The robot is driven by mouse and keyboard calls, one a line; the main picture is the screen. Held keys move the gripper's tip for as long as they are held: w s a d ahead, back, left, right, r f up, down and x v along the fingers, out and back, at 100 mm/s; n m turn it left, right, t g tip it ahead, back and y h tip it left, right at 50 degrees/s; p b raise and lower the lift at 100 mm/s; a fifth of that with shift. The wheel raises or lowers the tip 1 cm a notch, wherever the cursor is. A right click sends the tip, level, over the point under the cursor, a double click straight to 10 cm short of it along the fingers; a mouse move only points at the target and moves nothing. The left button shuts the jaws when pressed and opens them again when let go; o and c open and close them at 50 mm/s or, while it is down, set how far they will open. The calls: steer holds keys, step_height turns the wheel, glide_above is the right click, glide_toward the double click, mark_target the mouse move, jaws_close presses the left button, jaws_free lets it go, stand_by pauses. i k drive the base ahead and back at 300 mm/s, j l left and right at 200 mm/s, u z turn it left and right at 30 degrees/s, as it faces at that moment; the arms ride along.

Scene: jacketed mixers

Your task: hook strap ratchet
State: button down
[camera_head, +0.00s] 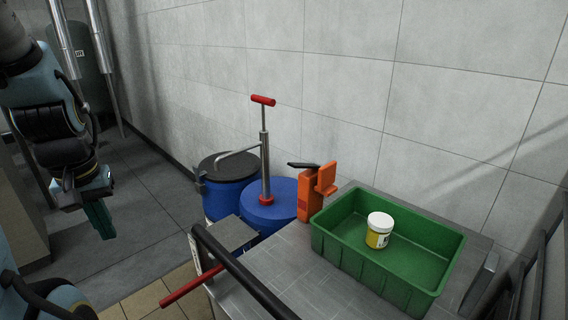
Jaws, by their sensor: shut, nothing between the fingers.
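An orange device with a black lever (311,191) stands upright at the back left corner of the steel table; it may be the strap ratchet, but I cannot tell for sure. No strap or hook can be made out. My gripper (104,232) hangs at the left, pointing down, with its green fingers shut and empty. It is well apart from the orange device, above the grey floor.
A green tray (328,249) on the steel table (262,272) holds a white-lidded yellow jar (379,230). Blue drums (272,219) stand behind the table, one with a red-handled pump (265,155). A black bar (243,275) crosses the table's left front. Floor at left is open.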

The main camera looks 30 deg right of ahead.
mark_target(327, 173)
steer(key=j+z, duration=0.15)
steer(key=z, duration=0.35)
steer(key=j+z, duration=0.15)
steer(key=z, duration=0.3)
